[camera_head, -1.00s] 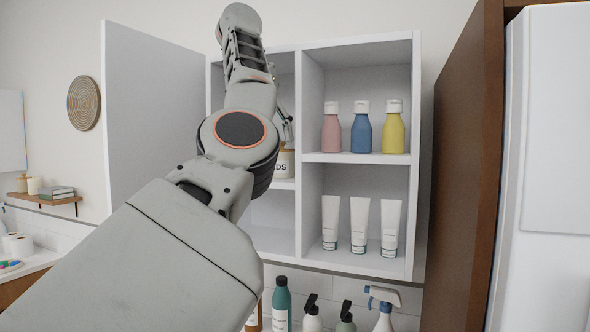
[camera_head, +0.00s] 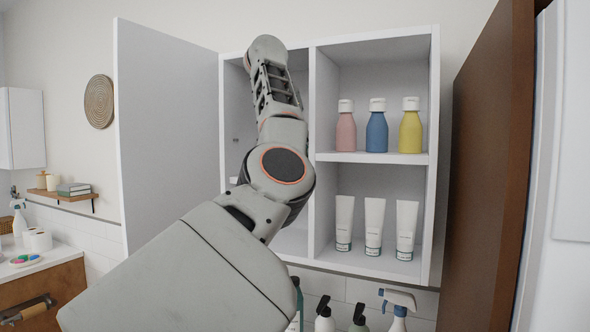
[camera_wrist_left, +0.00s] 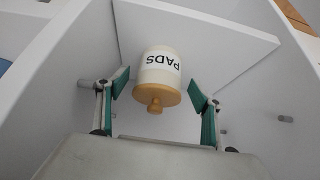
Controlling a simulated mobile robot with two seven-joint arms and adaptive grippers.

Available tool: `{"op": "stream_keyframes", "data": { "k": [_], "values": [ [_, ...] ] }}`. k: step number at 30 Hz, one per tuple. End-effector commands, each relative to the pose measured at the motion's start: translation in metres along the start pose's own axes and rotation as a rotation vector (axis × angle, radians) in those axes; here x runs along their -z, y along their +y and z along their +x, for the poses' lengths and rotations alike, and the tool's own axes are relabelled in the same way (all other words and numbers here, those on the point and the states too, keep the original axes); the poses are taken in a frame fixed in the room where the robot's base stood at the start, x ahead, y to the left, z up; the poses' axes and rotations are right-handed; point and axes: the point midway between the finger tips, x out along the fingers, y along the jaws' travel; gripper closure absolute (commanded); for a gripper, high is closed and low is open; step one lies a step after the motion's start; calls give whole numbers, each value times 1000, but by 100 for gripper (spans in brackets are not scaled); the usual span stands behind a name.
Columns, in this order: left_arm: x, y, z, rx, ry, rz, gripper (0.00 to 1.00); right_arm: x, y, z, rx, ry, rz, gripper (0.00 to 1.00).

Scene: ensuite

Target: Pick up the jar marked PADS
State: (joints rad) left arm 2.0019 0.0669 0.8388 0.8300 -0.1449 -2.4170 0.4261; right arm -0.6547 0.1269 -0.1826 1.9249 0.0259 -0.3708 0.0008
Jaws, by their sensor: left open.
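The jar marked PADS (camera_wrist_left: 160,70) is white with a wooden lid and knob. It shows upside down in the left wrist view, its base against a white cabinet shelf (camera_wrist_left: 215,40). My left gripper (camera_wrist_left: 159,77) is open, with one green-padded finger on each side of the jar. Gaps show between the fingers and the jar, and nothing is held. In the head view my left arm reaches into the left part of the white wall cabinet (camera_head: 434,200) and hides the jar and the gripper. My right gripper is not in view.
An open cabinet door (camera_head: 165,130) stands left of my arm. Right of the divider (camera_head: 325,130), three bottles (camera_head: 377,128) stand above three tubes (camera_head: 374,226). Several pump and spray bottles (camera_head: 398,312) are below the cabinet. A brown panel (camera_head: 490,150) is at right.

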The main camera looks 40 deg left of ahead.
Motion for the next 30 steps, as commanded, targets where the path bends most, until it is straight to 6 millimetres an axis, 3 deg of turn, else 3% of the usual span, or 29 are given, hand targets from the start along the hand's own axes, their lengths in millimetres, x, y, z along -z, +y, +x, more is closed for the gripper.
{"op": "stream_keyframes", "data": {
  "k": [6, 14, 20, 30],
  "values": [
    [1, 1, 27, 0, -1, 0, 33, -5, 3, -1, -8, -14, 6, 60],
    [1, 1, 29, 0, 1, 0, 33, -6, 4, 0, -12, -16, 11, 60],
    [1, 1, 29, 0, 0, 0, 80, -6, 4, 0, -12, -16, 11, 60],
    [2, 1, 28, 0, 2, 0, 80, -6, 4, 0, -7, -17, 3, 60]
  ]
}}
